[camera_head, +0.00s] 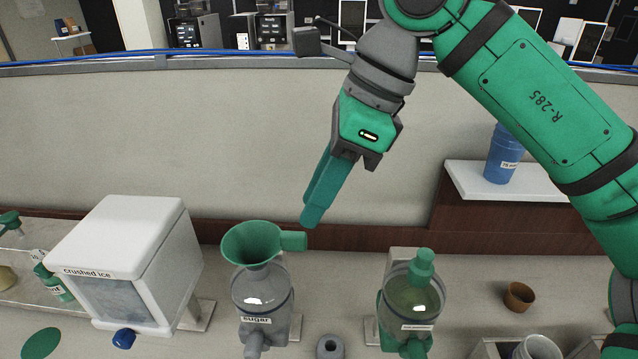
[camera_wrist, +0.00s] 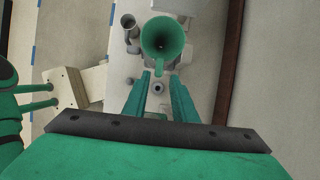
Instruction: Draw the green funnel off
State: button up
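The green funnel (camera_head: 252,243) sits mouth-up on top of the clear jar labelled sugar (camera_head: 262,292), with its stubby handle pointing right. In the wrist view the funnel (camera_wrist: 162,37) shows its round mouth beyond the fingertips, its handle toward me. My gripper (camera_head: 312,216) points down, just above and to the right of the handle. In the wrist view my gripper (camera_wrist: 160,76) has its two green fingers apart, with the handle end seen in line with the gap. Nothing appears held.
A white crushed ice box (camera_head: 130,260) stands left of the sugar jar. Another jar with a green top (camera_head: 412,300) stands to the right. A blue cup (camera_head: 504,154) stands on a raised white shelf (camera_head: 540,186).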

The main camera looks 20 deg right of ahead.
aim_at(298, 233)
jog(key=x, duration=0.6)
jog(key=shift+a+f, duration=0.1)
jog(key=shift+f, duration=0.15)
jog(key=shift+s+r, duration=0.1)
grip_shut()
jog(key=shift+r, duration=0.1)
jog(key=shift+r, duration=0.55)
jog(key=shift+r, duration=3.4)
